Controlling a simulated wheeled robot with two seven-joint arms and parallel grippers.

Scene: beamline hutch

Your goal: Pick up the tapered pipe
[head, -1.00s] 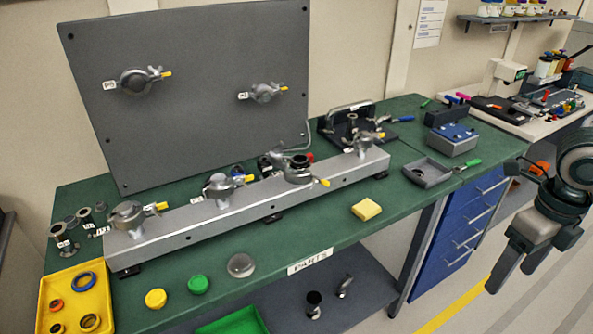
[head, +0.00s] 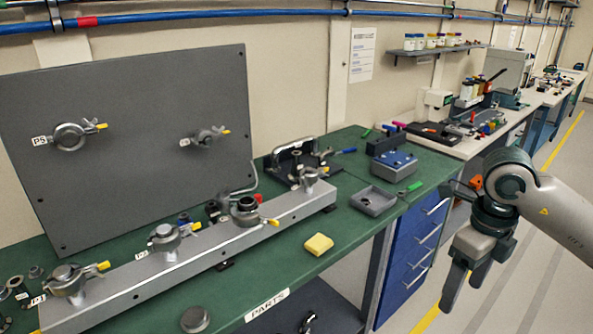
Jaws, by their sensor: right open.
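I cannot pick out the tapered pipe with certainty. Small metal pipe fittings (head: 17,284) stand on the green bench at the left edge, too small to tell their taper. A metal part (head: 307,321) lies on the shelf under the bench, cut by the bottom edge. My right gripper (head: 467,283) is open and empty, pointing down in front of the blue drawers, apart from the bench and all fittings. My left gripper is out of view.
A long grey rail (head: 140,287) with several clamped fittings runs along the green bench (head: 345,225), before an upright grey panel (head: 120,190). Floor at right is clear.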

